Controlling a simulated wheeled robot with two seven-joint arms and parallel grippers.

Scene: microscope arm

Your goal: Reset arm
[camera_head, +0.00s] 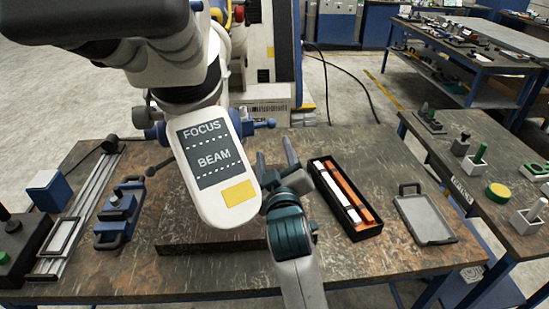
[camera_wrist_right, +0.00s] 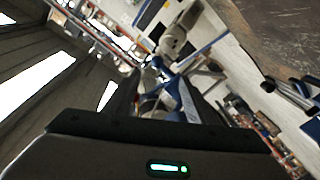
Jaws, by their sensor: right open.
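The microscope arm (camera_head: 215,165) is a white, rounded body with a dark panel reading FOCUS and BEAM and a yellow patch at its lower end. It hangs tilted over the workbench, with blue knobs (camera_head: 262,124) at its sides. My right gripper (camera_head: 276,155) is open and empty just right of the arm's lower end, its fingers pointing up and away. In the head view its teal wrist overlaps or touches the arm's edge; I cannot tell which. The right wrist view shows mostly room and ceiling, not the arm clearly. My left gripper is in neither view.
On the workbench (camera_head: 390,258), a black box with orange and white bars (camera_head: 345,196) and a grey tray (camera_head: 426,219) lie to the right. A blue clamp-like device (camera_head: 119,215) and metal rails (camera_head: 84,205) lie left. A second table (camera_head: 500,225) stands right.

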